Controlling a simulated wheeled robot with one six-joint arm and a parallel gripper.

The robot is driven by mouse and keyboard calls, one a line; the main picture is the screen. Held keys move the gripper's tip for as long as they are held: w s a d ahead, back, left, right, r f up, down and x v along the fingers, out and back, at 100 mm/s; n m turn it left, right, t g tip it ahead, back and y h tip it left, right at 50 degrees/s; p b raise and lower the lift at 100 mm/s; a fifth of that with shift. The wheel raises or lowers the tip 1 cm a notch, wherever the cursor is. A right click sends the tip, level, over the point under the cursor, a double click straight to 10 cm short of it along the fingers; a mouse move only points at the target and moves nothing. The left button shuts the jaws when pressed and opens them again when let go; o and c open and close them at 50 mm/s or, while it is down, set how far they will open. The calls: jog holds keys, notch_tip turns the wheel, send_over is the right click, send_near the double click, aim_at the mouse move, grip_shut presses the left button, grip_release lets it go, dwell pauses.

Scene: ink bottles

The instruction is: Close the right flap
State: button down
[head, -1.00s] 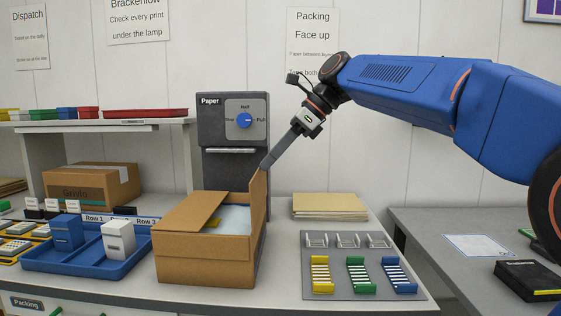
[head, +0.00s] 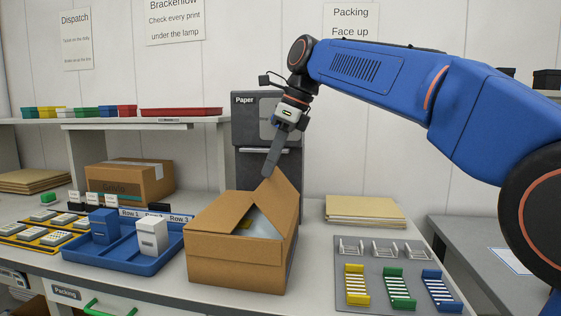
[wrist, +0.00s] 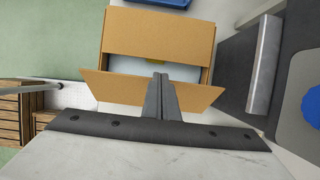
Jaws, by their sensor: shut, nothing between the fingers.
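An open cardboard box (head: 232,262) stands on the packing bench in the head view. Its left flap (head: 212,214) lies folded inward over the opening. Its right flap (head: 281,203) is tilted inward, its upper edge leaning left over the opening. Some pale, glossy content and a bit of yellow show in the gap between the flaps. My gripper (head: 268,170) is shut and empty, with its tip at the upper edge of the right flap. In the wrist view the shut fingers (wrist: 160,92) overlap the right flap (wrist: 110,88); contact looks likely but is partly hidden.
A blue tray (head: 120,268) with two small boxes stands left of the cardboard box. A dark paper dispenser (head: 252,130) stands behind it. A grey board (head: 385,300) with coloured racks and a paper stack (head: 362,210) are to the right.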

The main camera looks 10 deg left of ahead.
jog(key=a+f+h, duration=0.1)
jog(key=a+f, duration=0.3)
jog(key=a, duration=0.1)
jog(key=shift+a+f+h, duration=0.2)
jog(key=shift+f+h, duration=0.1)
jog(key=shift+f, duration=0.1)
jog(key=shift+w, duration=0.1)
jog(key=shift+r, duration=0.25)
dwell(1.2)
